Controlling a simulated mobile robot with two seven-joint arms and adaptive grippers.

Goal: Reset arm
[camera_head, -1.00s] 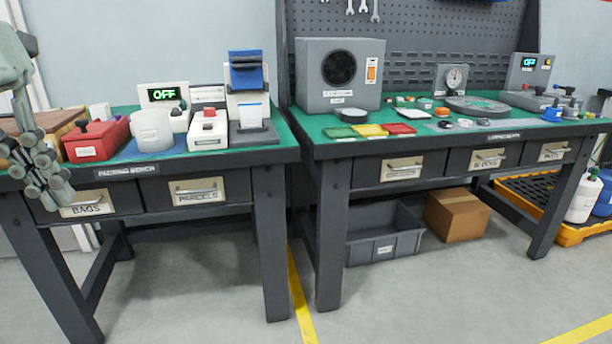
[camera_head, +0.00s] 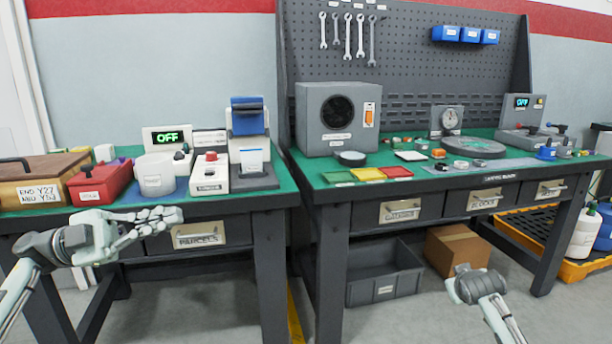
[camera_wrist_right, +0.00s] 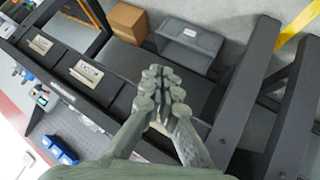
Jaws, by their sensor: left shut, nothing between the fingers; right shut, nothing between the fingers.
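My left gripper (camera_head: 172,215) is shut and empty. It points right in front of the packing bench (camera_head: 270,250), near the parcels drawer (camera_head: 200,235), and hides the bags drawer's front. My right arm comes in from the lower right in the head view, in front of the right bench (camera_head: 332,230); the fingers cannot be made out there. In the right wrist view my right gripper (camera_wrist_right: 164,82) is shut, its fingers together with nothing between them. The drawers and a grey bin (camera_wrist_right: 190,45) lie beyond it.
A grey bin (camera_head: 384,288) and cardboard box (camera_head: 455,247) are under the right bench. The floor in front is open.

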